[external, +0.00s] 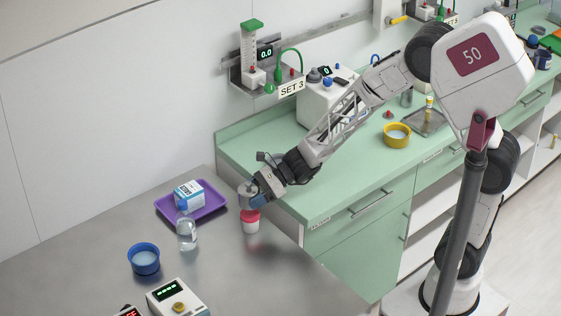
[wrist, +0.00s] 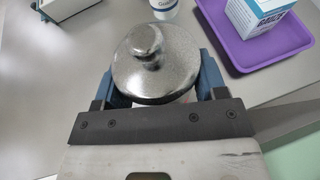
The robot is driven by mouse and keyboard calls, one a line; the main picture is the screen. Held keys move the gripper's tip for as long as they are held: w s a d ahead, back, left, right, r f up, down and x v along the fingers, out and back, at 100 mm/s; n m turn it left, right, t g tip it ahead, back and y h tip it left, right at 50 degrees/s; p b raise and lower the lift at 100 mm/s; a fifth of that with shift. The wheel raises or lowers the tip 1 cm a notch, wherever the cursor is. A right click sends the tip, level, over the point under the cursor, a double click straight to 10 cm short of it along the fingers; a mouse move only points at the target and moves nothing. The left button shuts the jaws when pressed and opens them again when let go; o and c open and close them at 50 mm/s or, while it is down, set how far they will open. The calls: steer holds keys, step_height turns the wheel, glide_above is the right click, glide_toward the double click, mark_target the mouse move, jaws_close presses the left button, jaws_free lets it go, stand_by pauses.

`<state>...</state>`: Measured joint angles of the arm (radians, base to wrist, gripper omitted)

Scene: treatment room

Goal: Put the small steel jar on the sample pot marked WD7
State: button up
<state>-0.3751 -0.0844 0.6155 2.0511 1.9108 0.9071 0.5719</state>
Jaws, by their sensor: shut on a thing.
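My gripper (external: 249,199) is shut on the small steel jar (wrist: 155,72), a round shiny jar with a knobbed lid. The jar sits between the blue fingers in the wrist view and looks upright. In the external view the jar (external: 246,190) is directly above a white sample pot with a red lid (external: 250,222), which stands on the grey table. The jar's base and the pot's lid are very close; I cannot tell whether they touch. No marking is readable on the pot, and the jar mostly hides it in the wrist view.
A purple tray (external: 212,207) with a blue-and-white box (external: 189,196) lies to the left. A clear bottle (external: 187,234), a blue bowl (external: 144,260) and a device with a display (external: 178,299) stand nearer. The green counter (external: 330,205) is close on the right.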

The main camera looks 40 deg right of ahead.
steer(key=shift+f, duration=1.75)
steer(key=shift+f, duration=0.15)
steer(key=o, duration=1.3)
steer(key=shift+c, duration=0.2)
steer(key=shift+r, duration=0.2)
steer(key=v, duration=1.2)
steer(key=shift+f, duration=0.1)
